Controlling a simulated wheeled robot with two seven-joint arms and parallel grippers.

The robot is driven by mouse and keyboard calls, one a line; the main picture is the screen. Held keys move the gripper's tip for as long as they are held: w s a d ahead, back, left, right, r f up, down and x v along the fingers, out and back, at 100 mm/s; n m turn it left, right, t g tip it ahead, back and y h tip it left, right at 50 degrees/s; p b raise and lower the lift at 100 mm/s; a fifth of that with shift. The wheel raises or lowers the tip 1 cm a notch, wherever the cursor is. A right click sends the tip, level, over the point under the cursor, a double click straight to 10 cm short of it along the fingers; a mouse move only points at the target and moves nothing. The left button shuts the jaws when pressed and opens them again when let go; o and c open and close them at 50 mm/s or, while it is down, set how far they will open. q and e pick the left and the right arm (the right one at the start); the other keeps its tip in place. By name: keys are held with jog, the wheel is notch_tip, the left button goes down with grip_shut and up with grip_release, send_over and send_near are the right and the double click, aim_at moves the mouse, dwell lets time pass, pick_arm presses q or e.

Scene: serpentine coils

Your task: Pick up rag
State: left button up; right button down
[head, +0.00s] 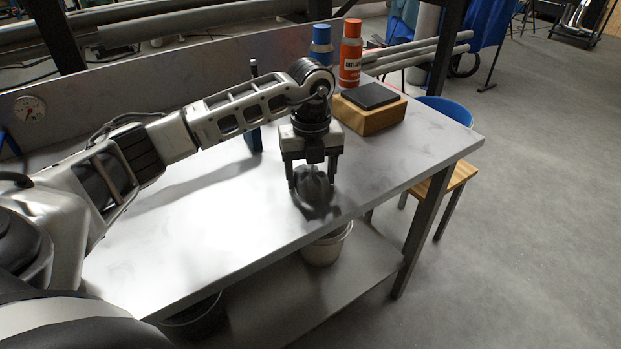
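A grey, crumpled rag (314,188) is on the metal workbench (215,215), near its front edge. My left gripper (312,180) points down right over the rag, with its two dark fingers set wide apart. The rag's peaked upper part shows between and just below the fingertips. I cannot tell whether the fingers touch it. A dark shadow lies on the bench around the rag. My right gripper is not in view.
A blue bottle (321,46), an orange-red bottle (350,54) and a wooden block with a dark top (369,108) stand at the back right. A dark blue upright object (254,138) stands behind my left gripper. A bucket (327,245) sits below the bench.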

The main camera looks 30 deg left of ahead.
aim_at(311, 171)
pick_arm(q)
jog(key=shift+r, duration=0.1)
jog(key=shift+r, duration=0.4)
notch_tip(311, 171, up, 2)
jog(key=shift+r, duration=0.2)
jog(key=s+d+r, duration=0.8)
jog(key=d+r, duration=0.1)
jog(key=d, duration=0.2)
jog(key=shift+s+r, duration=0.35)
jog(key=shift+o, duration=0.9)
jog(key=shift+c, duration=0.4)
